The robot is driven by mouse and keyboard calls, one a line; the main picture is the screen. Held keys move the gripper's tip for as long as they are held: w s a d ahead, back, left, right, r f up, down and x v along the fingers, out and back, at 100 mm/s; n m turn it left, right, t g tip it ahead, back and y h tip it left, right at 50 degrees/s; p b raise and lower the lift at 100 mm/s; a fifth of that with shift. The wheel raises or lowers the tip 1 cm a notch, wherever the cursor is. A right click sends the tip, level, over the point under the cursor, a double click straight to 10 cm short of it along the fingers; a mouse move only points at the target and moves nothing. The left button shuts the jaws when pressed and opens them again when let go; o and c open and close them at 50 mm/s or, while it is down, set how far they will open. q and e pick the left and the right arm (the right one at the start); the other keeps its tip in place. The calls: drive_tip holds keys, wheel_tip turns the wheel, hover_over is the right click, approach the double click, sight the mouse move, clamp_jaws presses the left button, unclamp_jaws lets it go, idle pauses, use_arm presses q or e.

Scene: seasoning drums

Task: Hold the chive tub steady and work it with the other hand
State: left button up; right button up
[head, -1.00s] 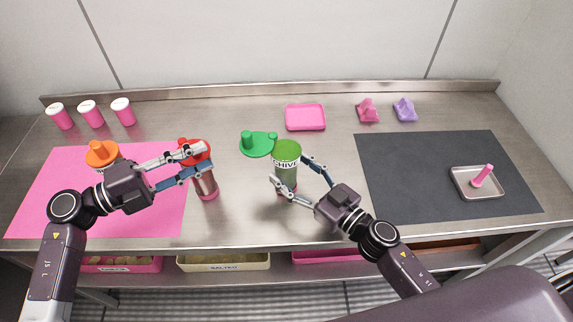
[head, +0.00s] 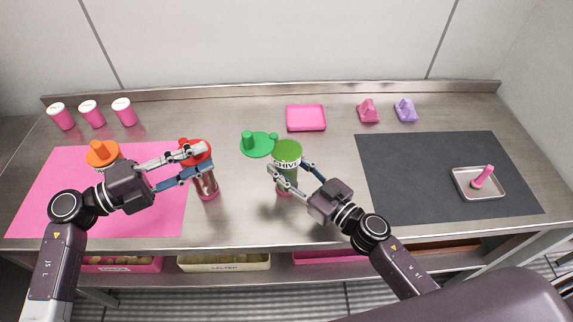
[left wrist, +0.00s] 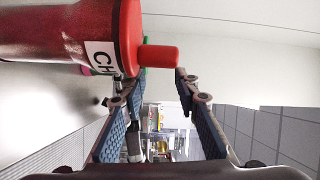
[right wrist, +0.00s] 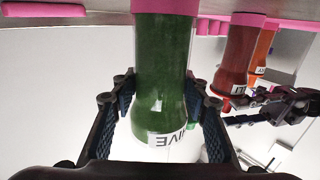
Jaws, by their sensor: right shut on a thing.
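The chive tub (head: 288,157), green with a white CHIVE label and a pink base, stands upright on the counter; it fills the middle of the right wrist view (right wrist: 163,75). My right gripper (head: 288,170) is shut on the tub, one finger on each side. A green lid-like piece with a knob (head: 257,143) lies on the counter, left of the tub. My left gripper (head: 202,160) is open at the red tub (head: 206,184). In the left wrist view, the red tub (left wrist: 60,35) and its knob show beside and between the spread fingertips.
An orange-topped tub (head: 101,152) stands on the pink mat (head: 50,200), partly behind my left arm. A pink tray (head: 305,117) and pink and purple pieces (head: 405,110) lie at the back.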

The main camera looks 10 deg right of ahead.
use_arm(q)
drive_tip(key=shift+s+d, duration=0.1)
drive_tip(key=shift+d, duration=0.05)
drive_tip(key=c, duration=0.3)
drive_tip(key=d+m+g, duration=0.1)
drive_tip(key=s+d+m+g, duration=0.1)
drive_tip(key=shift+s+d+r+m+g, duration=0.1)
drive_tip(key=shift+s+d+m+g, duration=0.2)
drive_tip(key=shift+d, duration=0.05)
clamp_jaws()
drive_tip(key=w+a+r+m+g+y, duration=0.1)
drive_tip(key=w+r+m+g+y, duration=0.1)
drive_tip(key=m, duration=0.5)
drive_tip(key=w+a+r+m+g+y, duration=0.1)
drive_tip(key=w+r+m+g+y, duration=0.1)
drive_tip(key=m, duration=0.5)
drive_tip(key=w+a+r+m+g+y, duration=0.1)
drive_tip(key=w+r+m+g+y, duration=0.1)
drive_tip(key=m, duration=0.5)
drive_tip(key=shift+w+a+r+m+y, duration=0.1)
drive_tip(key=shift+w+a+m+y, duration=0.3)
drive_tip(key=shift+w+y, duration=0.25)
drive_tip(key=w+a+r+m, duration=0.1)
drive_tip(key=w+a+r+m+y, duration=0.1)
drive_tip(key=w, duration=0.1)
drive_tip(key=shift+a+r, duration=0.15)
drive_tip(key=shift+r, duration=0.2)
